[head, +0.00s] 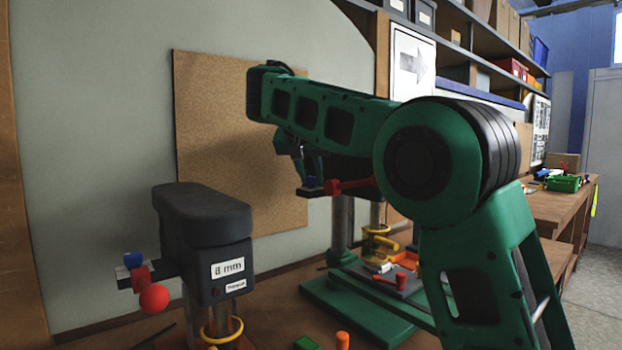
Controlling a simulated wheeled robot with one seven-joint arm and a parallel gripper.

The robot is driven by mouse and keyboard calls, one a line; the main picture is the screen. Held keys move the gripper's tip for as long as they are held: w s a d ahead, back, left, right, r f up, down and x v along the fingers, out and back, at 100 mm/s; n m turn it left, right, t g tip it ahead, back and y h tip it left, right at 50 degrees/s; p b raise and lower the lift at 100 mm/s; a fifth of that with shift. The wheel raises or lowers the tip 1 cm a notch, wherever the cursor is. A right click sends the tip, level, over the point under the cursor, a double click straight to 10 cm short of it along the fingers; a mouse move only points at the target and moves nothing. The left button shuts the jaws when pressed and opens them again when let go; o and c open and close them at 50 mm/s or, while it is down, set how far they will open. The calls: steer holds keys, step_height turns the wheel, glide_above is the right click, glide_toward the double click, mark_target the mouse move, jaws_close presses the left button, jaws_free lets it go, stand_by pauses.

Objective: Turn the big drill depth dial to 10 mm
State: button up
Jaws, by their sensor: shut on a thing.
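Two bench drills are in the head view. My gripper (312,166) is shut on the depth dial there, mostly hidden by my arm. I cannot read the dial setting.
A cork board (225,140) hangs on the wall behind. Red and orange pieces (405,260) lie on the right drill's base. A green block (305,343) and an orange peg (342,340) are on the bench in front. Shelves (470,45) run along the upper right.

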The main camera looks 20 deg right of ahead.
steer(key=shift+w+a+m+g+h, duration=0.1)
steer(key=shift+m+g+h, duration=0.3)
steer(key=shift+m, duration=0.3)
steer(key=shift+w+a+m+g+h, duration=0.1)
steer(key=shift+m+g+h, duration=0.1)
steer(key=shift+m+h, duration=0.4)
steer(key=shift+d, duration=0.1)
stand_by(0.4)
steer(key=o, duration=1.1)
steer(key=shift+f, duration=0.1)
steer(key=shift+c, duration=0.2)
steer(key=v, duration=1)
steer(key=shift+r, duration=0.35)
steer(key=shift+s, duration=0.1)
